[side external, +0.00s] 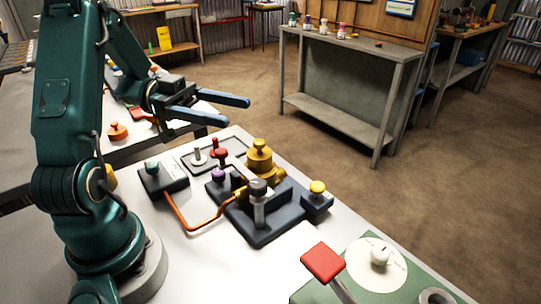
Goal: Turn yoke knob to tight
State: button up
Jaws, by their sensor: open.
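A dark blue-grey fixture (262,232) stands on the pale bench. It carries a gold valve body (260,161) with a round gold top knob, a red handle (216,152), a purple knob (217,175) and a dark knob (258,187) on a silver post. A yellow knob (317,187) sits on a block at its right. No label shows which one is the yoke knob, and knob settings cannot be read. My gripper (238,111) is open and empty, its two blue fingers pointing right, above and behind the fixture, touching none of the knobs.
An orange hose (195,224) joins the fixture to a dark block with a teal knob (152,167). A grey tray (190,164) lies behind. A green board (408,280) with a white knob and a red-ended lever is in front right. A grey table (345,46) stands beyond.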

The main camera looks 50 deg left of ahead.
aim_at(258, 188)
jog(key=d+f+n+t+y, duration=0.1)
jog(key=d+f, duration=0.1)
jog(key=f, duration=0.1)
jog(key=d+f+n+t+y, duration=0.1)
jog(key=d+f+t, duration=0.1)
jog(key=f, duration=0.2)
jog(key=s+d+f+n+t+y, duration=0.1)
jog(key=d+f, duration=0.2)
jog(key=f, duration=0.1)
jog(key=shift+n, duration=0.4)
jog(key=shift+t, duration=0.3)
jog(key=shift+x, duration=2.55)
jog(key=shift+f, duration=0.1)
